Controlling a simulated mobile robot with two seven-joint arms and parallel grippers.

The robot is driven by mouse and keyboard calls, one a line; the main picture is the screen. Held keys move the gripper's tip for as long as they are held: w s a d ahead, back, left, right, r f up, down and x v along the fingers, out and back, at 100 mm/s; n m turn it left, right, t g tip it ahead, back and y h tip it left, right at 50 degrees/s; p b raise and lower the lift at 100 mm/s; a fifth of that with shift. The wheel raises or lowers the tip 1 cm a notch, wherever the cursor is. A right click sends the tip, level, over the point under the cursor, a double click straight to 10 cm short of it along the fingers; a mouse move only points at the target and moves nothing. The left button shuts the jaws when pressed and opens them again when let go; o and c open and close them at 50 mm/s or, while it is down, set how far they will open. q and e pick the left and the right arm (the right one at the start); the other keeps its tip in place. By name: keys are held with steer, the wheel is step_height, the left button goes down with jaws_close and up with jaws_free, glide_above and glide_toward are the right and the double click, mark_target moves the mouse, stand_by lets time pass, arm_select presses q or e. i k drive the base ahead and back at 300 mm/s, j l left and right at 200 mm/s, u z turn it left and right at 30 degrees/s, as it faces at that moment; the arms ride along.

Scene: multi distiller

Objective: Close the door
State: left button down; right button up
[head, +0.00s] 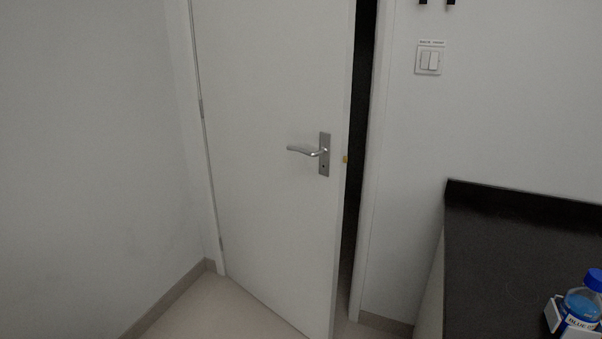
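A white door (265,95) stands ajar in the head view, hinged on its left side. A dark gap (358,130) shows between its right edge and the door frame (376,150). The door's free edge is turned toward me. A silver lever handle (308,151) on a metal plate sits near that edge, with the lever pointing left. A small latch (345,159) shows on the door's edge. Neither of my grippers is in view.
A dark counter (500,250) stands at the right, with a blue-capped bottle (582,303) in its front right corner. A light switch (428,61) is on the wall right of the door. A bare wall (90,140) is at the left. The floor (215,310) before the door is clear.

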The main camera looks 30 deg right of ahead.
mark_target(273, 75)
steer(key=i, duration=1.2)
steer(key=i+z, duration=0.1)
steer(key=z, duration=0.25)
steer(key=i+z, duration=0.15)
steer(key=z, duration=0.15)
steer(key=i+j+z, duration=0.1)
steer(key=z, duration=0.25)
